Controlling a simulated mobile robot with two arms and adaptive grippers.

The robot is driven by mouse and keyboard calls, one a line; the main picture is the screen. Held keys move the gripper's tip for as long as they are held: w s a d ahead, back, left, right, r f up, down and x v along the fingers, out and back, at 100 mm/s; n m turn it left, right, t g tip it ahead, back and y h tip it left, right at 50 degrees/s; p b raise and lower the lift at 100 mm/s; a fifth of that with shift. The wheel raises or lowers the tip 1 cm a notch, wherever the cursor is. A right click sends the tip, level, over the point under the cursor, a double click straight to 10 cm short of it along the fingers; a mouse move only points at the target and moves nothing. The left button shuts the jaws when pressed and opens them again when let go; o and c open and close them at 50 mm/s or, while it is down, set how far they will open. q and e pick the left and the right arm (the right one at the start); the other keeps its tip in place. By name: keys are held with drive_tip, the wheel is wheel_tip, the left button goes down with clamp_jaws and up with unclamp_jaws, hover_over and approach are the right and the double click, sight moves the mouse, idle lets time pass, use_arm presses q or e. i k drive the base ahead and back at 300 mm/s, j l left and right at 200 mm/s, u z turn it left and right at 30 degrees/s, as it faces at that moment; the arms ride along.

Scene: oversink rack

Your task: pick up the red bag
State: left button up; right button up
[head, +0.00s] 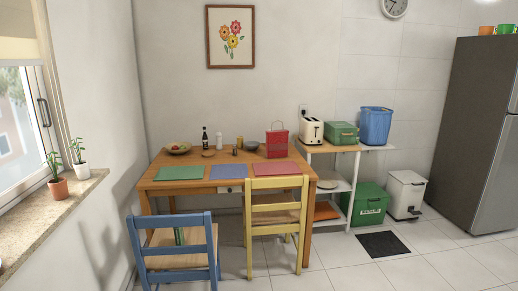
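The red bag (277,144) stands upright on the back right part of the wooden table (215,187), with its handle up. It is behind the red placemat (276,168) and to the left of the shelf. Neither of my grippers shows in the head view.
A yellow chair (277,203) and a blue chair (176,252) stand at the table's front. Bowls and bottles sit left of the bag. A white shelf (347,146) with a toaster (311,131) stands right. Tiled floor is open at front right.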

sight(276, 141)
drive_tip(key=i+l+u, duration=0.2)
drive_tip(key=i+u, duration=0.15)
drive_tip(key=i+l+u, duration=0.35)
drive_tip(key=k+j, duration=0.05)
drive_tip(key=j, duration=0.05)
